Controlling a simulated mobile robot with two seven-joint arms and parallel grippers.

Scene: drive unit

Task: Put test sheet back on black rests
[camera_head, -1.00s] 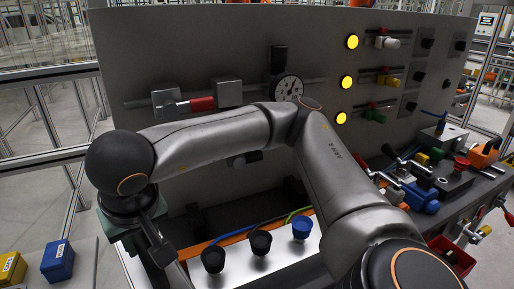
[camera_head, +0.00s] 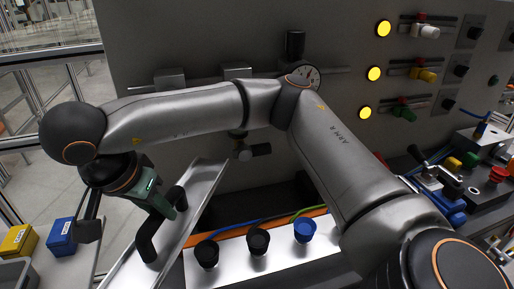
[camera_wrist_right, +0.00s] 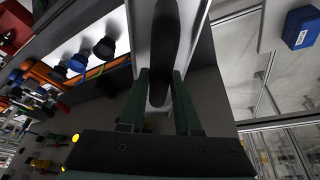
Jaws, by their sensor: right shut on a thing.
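The test sheet (camera_head: 205,187) is a long silver metal plate, held tilted at the left end of the bench in the head view. It has a black bar handle (camera_head: 147,243). My right gripper (camera_head: 168,208) is shut on this handle; in the right wrist view its green fingers (camera_wrist_right: 160,95) lie on both sides of the black handle (camera_wrist_right: 163,45). The sheet (camera_wrist_right: 143,25) shows behind the handle there. A dark block (camera_head: 308,186) stands low at the back of the bench; I cannot tell whether it is a black rest. My left gripper is out of view.
Blue and yellow boxes (camera_head: 61,237) are at the left.

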